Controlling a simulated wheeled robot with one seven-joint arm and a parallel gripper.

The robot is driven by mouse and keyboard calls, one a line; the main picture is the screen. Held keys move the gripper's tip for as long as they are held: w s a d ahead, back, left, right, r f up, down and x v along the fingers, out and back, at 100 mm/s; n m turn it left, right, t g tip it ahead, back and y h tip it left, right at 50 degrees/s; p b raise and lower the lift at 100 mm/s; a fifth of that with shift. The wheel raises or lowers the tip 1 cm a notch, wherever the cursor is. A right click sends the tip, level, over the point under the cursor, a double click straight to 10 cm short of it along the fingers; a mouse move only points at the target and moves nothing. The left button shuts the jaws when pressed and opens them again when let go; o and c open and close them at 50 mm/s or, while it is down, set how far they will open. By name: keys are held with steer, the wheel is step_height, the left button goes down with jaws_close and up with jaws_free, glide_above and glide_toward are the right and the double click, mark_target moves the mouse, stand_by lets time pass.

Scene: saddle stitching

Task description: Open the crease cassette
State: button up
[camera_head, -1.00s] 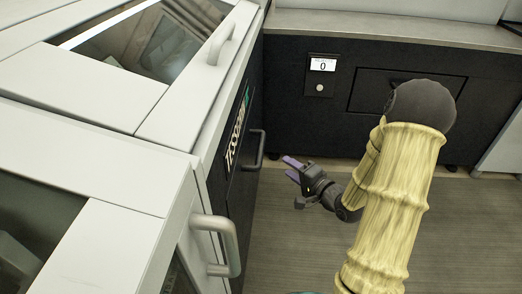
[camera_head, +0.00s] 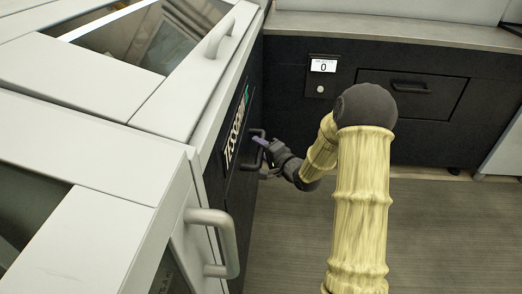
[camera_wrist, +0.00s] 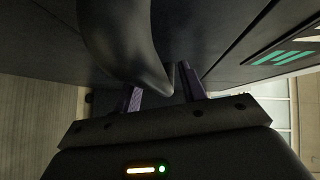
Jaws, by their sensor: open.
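The crease cassette appears to be the dark front panel (camera_head: 238,190) on the side of the white machine, with a black bar handle (camera_head: 256,132). My gripper (camera_head: 262,143) is at this handle, its purple fingers pointing toward the panel. In the wrist view the handle (camera_wrist: 122,38) looms large and dark, curving down toward the open fingers (camera_wrist: 162,88). The bar's end lies near the gap between the fingertips. I cannot tell whether they touch it. The jaws are open, and part of the handle is hidden behind my gripper in the head view.
A light grey handle (camera_head: 222,240) juts from the nearer machine door, and another (camera_head: 218,38) sits on the top cover. A dark cabinet with a display reading 0 (camera_head: 322,66) and a drawer (camera_head: 425,98) stands at the back. The floor (camera_head: 285,235) between is clear.

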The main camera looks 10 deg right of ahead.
jaws_close()
